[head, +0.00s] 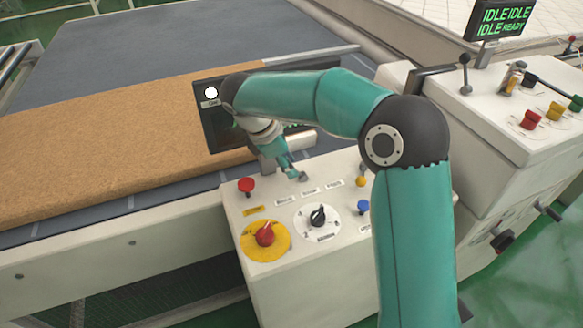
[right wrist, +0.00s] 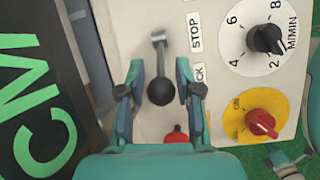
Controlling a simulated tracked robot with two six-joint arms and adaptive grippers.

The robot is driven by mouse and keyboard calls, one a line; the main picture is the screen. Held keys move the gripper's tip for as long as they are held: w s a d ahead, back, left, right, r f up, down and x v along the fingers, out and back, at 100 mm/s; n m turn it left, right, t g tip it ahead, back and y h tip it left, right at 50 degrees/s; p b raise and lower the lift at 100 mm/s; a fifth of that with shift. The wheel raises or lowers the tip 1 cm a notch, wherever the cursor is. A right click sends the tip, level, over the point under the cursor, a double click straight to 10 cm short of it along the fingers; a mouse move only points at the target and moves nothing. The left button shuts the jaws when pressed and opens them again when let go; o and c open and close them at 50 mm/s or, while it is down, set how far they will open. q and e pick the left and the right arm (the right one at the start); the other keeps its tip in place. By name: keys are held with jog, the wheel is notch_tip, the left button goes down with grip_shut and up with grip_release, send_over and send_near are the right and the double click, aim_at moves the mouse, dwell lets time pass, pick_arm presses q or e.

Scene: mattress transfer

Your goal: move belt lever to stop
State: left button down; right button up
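The belt lever has a dark round knob (right wrist: 161,92) on a short metal stem in the right wrist view. A STOP label (right wrist: 195,32) lies beside the stem, with a partly hidden label ending in CK below it. My right gripper (right wrist: 160,72) is open, with one finger on each side of the knob. Gaps show between the knob and both fingers. In the head view my right gripper (head: 294,173) reaches down to the back of the control panel (head: 345,245), and it largely hides the lever. My left gripper is not seen in the head view.
The panel carries a red button (head: 246,185), a red knob on a yellow disc (head: 265,234), a black dial (head: 318,216) and a blue knob (head: 363,207). A dark screen (head: 212,125) stands behind. A brown mattress (head: 110,135) lies on the belt. A display (head: 500,18) reads IDLE.

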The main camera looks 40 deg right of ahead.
jog(key=shift+x, duration=1.05)
grip_shut()
jog(key=shift+d+r, duration=0.1)
jog(key=shift+d, duration=0.05)
